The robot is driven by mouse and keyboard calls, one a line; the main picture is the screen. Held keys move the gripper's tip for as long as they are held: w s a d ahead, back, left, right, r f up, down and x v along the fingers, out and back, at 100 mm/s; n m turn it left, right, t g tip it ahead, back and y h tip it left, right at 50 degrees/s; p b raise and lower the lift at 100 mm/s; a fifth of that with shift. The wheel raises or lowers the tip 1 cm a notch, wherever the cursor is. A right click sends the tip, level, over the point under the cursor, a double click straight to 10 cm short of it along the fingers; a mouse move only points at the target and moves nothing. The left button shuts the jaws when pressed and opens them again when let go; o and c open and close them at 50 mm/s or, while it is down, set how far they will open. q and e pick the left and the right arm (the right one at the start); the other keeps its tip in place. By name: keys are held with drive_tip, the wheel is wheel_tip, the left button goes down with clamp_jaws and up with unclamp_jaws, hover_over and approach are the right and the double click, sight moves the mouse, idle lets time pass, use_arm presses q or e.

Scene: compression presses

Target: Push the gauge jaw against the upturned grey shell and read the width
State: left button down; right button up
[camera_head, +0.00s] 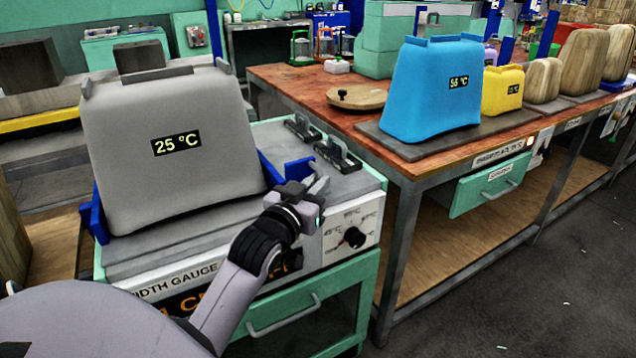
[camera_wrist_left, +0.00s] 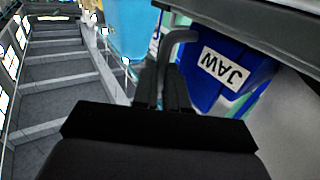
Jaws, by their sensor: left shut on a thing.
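The upturned grey shell (camera_head: 125,110), marked 25 °C, stands on the width gauge bench (camera_head: 345,185). A blue upright (camera_head: 96,218) is at its left side. The blue gauge jaw (camera_head: 297,172) is at its right side, partly hidden by my left gripper (camera_head: 312,190). In the left wrist view the blue jaw (camera_wrist_left: 213,85) carries a JAW label and a bent grey handle (camera_wrist_left: 183,37). My left gripper (camera_wrist_left: 172,78) is shut on that handle. Whether the jaw touches the shell is not clear. My right gripper is not in view.
A dial (camera_head: 355,238) is on the gauge's front, right of my gripper. A red-brown table (camera_head: 290,85) on the right carries a blue shell (camera_head: 430,95), a yellow shell (camera_head: 502,92) and several wooden blocks.

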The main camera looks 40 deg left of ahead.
use_arm(q)
drive_tip(key=shift+f, duration=0.1)
drive_tip(key=c, duration=1.2)
unclamp_jaws()
drive_tip(key=shift+s+a, duration=0.1)
drive_tip(key=shift+s, duration=0.1)
drive_tip(key=shift+s+d, duration=0.25)
drive_tip(key=shift+s, duration=0.9)
drive_tip(key=shift+s+d, duration=0.2)
drive_tip(key=shift+s, duration=0.95)
drive_tip(key=shift+s+d, duration=0.25)
drive_tip(key=shift+s, duration=0.9)
